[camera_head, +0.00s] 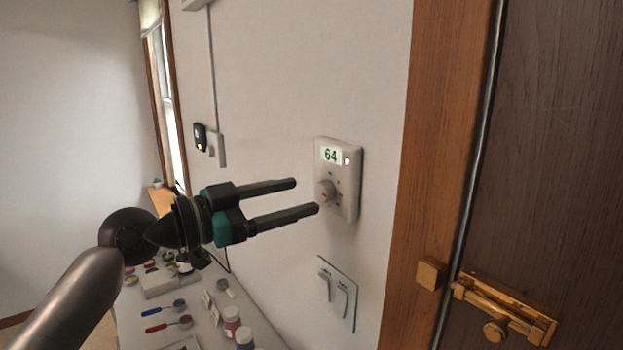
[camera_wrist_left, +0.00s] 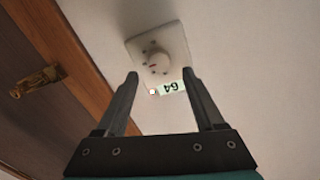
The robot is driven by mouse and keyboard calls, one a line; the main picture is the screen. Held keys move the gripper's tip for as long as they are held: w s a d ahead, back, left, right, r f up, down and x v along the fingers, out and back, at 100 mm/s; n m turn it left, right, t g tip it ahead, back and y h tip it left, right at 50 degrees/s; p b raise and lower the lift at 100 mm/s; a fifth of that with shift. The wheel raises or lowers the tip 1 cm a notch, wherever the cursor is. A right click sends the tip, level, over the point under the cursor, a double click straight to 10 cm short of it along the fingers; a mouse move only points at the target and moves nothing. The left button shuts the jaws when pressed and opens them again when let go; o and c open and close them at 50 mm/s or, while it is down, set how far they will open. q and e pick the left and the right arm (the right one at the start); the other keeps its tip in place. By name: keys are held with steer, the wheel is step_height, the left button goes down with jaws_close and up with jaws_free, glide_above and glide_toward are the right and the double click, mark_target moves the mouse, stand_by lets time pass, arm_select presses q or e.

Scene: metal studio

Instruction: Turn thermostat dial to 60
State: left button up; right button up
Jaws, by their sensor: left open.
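The thermostat (camera_head: 349,200) is a pale box on the white wall, left of the wooden door frame. Its display (camera_head: 331,155) reads 64. Its round dial (camera_head: 326,192) with a small red mark sits below the display. My left gripper (camera_head: 307,196) is open and empty, with its two fingers pointing toward the thermostat, apart from the dial. In the left wrist view the thermostat appears upside down, and its dial (camera_wrist_left: 158,63) lies beyond and between the tips of the left gripper (camera_wrist_left: 160,75). My right gripper is not in view.
Light switches (camera_head: 337,292) are on the wall below the thermostat. A brown door with a brass latch (camera_head: 505,310) is at right. A workbench (camera_head: 135,322) with jars and tools runs along the wall below my left arm. A small black device (camera_head: 200,137) hangs further left.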

mark_target(321, 191)
arm_select(q)
steer(key=shift+p+x, duration=0.55)
steer(key=shift+x, duration=1.45)
jaws_close()
